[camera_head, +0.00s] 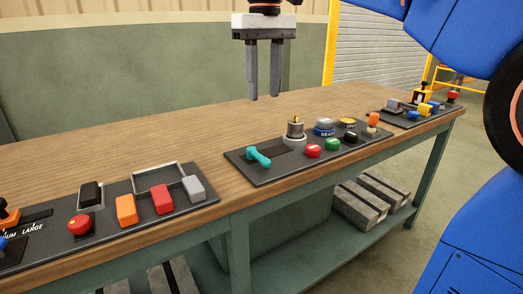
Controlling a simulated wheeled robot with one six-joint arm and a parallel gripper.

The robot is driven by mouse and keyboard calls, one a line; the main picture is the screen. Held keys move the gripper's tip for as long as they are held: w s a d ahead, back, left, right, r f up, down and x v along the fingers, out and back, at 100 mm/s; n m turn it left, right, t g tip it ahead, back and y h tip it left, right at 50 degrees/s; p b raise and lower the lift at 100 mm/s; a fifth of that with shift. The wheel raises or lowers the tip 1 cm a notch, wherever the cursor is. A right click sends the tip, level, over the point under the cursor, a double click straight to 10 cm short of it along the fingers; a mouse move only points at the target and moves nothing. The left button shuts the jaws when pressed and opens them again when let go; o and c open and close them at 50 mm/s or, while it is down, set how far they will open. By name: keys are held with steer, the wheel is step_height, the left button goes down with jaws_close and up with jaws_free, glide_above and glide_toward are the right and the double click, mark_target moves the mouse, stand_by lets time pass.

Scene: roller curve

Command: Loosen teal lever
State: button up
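The teal lever (259,157) sits at the left end of the middle dark control panel (262,178) on the wooden bench. It lies tilted, with its handle pointing down to the right. My gripper (264,97) hangs above and behind the lever, pointing down. Its two grey fingers are apart with a narrow gap and nothing between them. It touches neither the lever nor the panel.
The middle panel also carries a metal knob (295,130), a red button (313,151), a green button (332,145) and an orange switch (374,119). Another panel (145,222) lies at left, one more (405,122) at far right. The bench top (130,145) behind is clear.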

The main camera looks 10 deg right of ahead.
mark_target(262, 156)
steer(key=f, duration=1.7)
steer(key=shift+w+a, duration=0.15)
steer(key=shift+a, duration=0.1)
jaws_close()
